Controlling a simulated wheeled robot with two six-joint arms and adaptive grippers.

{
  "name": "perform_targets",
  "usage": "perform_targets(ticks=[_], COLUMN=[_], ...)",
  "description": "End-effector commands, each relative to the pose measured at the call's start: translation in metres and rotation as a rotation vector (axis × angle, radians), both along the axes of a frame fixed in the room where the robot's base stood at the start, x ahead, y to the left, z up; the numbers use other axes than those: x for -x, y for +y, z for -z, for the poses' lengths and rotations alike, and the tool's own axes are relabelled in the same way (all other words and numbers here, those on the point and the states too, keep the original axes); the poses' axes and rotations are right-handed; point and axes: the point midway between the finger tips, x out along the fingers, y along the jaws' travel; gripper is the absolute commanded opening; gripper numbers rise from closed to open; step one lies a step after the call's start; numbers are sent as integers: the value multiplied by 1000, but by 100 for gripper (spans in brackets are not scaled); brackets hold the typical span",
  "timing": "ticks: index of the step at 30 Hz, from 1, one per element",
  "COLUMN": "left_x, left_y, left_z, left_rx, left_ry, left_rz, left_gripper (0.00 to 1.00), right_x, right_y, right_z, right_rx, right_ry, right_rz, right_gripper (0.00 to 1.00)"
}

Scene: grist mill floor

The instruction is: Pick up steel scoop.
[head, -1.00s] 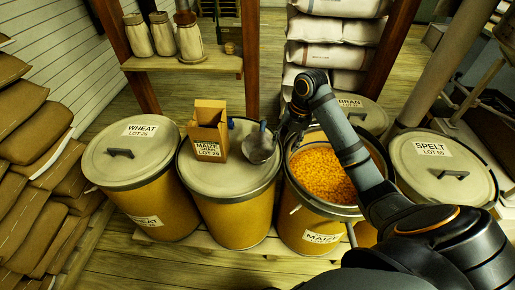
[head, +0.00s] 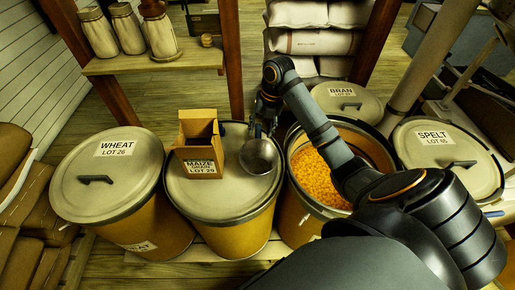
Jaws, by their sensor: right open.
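The steel scoop (head: 258,157) lies on the lid of the middle drum (head: 222,200), right of an open cardboard box (head: 199,145). Its round bowl shows; its handle is mostly hidden by my right gripper. My right gripper (head: 262,128) is open and points down at the handle side of the scoop, just behind the bowl. I cannot tell whether its fingers touch the handle. My left gripper is not in view.
An open drum of maize (head: 318,178) stands right of the middle drum, under my right arm. Lidded drums of wheat (head: 108,180), bran (head: 345,101) and spelt (head: 445,160) stand around. A shelf with jars (head: 129,28) is behind, and brown sacks (head: 20,200) are at left.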

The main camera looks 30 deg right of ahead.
Motion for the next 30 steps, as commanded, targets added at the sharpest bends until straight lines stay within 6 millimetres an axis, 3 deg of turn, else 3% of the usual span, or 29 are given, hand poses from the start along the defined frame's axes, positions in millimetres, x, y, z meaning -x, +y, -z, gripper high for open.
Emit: perform_targets(ticks=[4,8,13,21,30], left_x=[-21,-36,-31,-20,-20], left_y=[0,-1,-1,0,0], left_z=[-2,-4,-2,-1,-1], left_rx=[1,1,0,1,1], left_ry=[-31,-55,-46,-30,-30], left_rz=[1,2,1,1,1], left_gripper=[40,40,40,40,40], right_x=[0,-1,-3,-4,-4], right_y=[1,6,10,10,10], right_z=[5,26,50,53,53], right_rx=[0,-3,0,1,1], right_ry=[1,3,0,0,0], right_rz=[-1,-1,0,-1,-1], right_gripper=[48,48,48,46,5])
